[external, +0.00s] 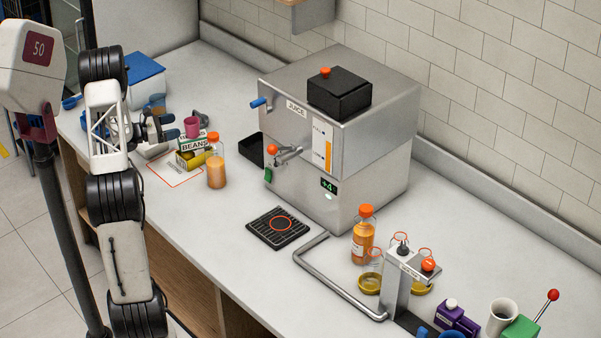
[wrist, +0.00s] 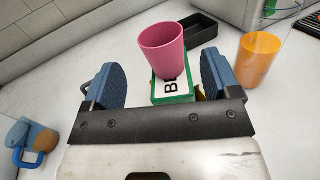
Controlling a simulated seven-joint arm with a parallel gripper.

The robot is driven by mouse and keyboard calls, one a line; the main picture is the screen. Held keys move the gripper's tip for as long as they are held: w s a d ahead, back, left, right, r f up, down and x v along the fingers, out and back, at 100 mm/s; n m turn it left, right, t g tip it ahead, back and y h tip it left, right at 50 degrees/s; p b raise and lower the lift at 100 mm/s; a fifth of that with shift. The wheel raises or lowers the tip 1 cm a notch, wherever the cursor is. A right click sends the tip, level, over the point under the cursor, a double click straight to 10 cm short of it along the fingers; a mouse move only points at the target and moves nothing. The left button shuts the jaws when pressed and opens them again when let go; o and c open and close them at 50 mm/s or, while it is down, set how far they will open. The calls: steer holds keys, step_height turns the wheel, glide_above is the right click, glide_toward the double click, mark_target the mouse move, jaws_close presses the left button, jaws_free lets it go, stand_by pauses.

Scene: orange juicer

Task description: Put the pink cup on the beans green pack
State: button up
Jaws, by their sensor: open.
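The pink cup (external: 192,127) stands upright on top of the beans green pack (external: 193,146), near the left end of the counter. In the wrist view the pink cup (wrist: 163,49) rests on the green-edged pack (wrist: 174,91), whose label is partly hidden by the cup and my gripper. My gripper (wrist: 166,84) is open, with one blue finger pad on each side of the pack and cup, apart from the cup. In the external view my gripper (external: 172,128) is just left of the cup.
An orange juice bottle (external: 216,168) stands right of the pack. A black bin (external: 251,150) and the large juicer (external: 350,130) are further right. A yellow item (external: 190,160) lies against the pack. A blue-handled mug (wrist: 33,141) sits at lower left in the wrist view.

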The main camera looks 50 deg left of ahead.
steer(key=v, duration=0.6)
steer(key=shift+s, duration=0.35)
steer(key=shift+a, duration=0.1)
stand_by(0.5)
